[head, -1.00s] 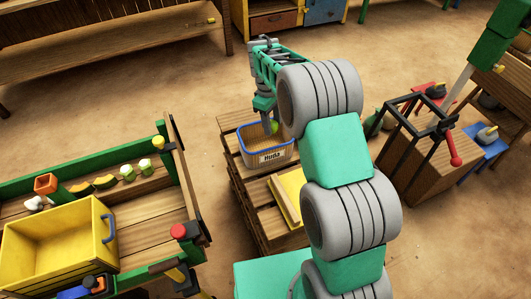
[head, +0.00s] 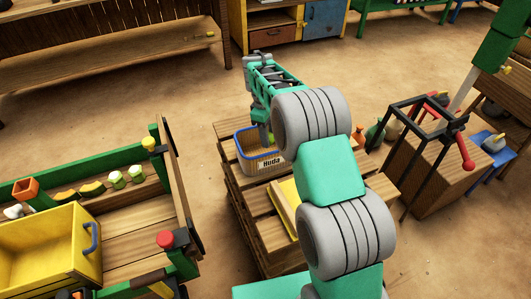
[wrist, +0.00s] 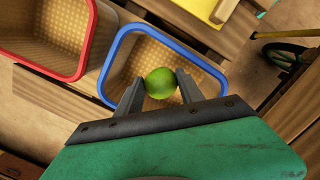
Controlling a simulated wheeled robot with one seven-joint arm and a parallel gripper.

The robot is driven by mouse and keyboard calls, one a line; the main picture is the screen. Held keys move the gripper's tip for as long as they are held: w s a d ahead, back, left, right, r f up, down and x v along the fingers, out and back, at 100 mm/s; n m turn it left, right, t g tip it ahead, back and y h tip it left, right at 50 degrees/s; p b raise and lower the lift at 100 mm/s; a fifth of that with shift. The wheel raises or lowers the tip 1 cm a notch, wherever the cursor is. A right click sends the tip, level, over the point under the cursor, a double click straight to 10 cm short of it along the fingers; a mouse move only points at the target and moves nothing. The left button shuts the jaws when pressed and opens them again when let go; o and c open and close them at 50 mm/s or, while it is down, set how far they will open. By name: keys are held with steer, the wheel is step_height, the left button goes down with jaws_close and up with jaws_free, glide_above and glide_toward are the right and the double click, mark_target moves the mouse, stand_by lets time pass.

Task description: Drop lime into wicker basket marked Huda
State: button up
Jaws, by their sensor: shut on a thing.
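The lime (wrist: 160,83) is green and round, held between the two fingertips of my gripper (wrist: 160,88) in the wrist view. My gripper is shut on it. The wicker basket marked Huda (head: 262,164) has a blue rim and a white label, and stands on a wooden pallet stack in the head view. In the wrist view the blue-rimmed basket (wrist: 205,68) lies below the lime, which appears over its opening near one side. How high the lime is above the basket cannot be told.
A second basket with a red rim (wrist: 84,42) sits beside the blue-rimmed one in the wrist view. A yellow item (head: 284,205) lies on the pallet stack (head: 262,228). A cart with a yellow bin (head: 45,245) stands at left, and a crate with a black frame (head: 435,165) at right.

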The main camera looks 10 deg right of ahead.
steer(key=o, duration=1.4)
steer(key=r+p, duration=0.1)
steer(key=r, duration=0.4)
steer(key=r+p, duration=0.1)
steer(key=r, duration=0.1)
steer(key=shift+w+a+r+p, duration=0.3)
steer(key=shift+a+r+p, duration=0.05)
steer(key=shift+a+r, duration=0.05)
steer(key=s+d+r+m+t+p, duration=0.2)
steer(key=s+r+m+p, duration=0.3)
steer(key=s+r+p, duration=0.75)
steer(key=s+r+m, duration=0.2)
steer(key=s, duration=0.3)
steer(key=s+a+r+m+t+p, duration=0.1)
steer(key=s+r, duration=0.1)
steer(key=s, duration=0.3)
steer(key=s+r+m+t+y+p, duration=0.1)
steer(key=s+r+m, duration=0.1)
steer(key=s, duration=0.3)
steer(key=shift+s+a+r+m, duration=0.2)
steer(key=shift+s+r+m, duration=0.1)
steer(key=shift+r, duration=0.1)
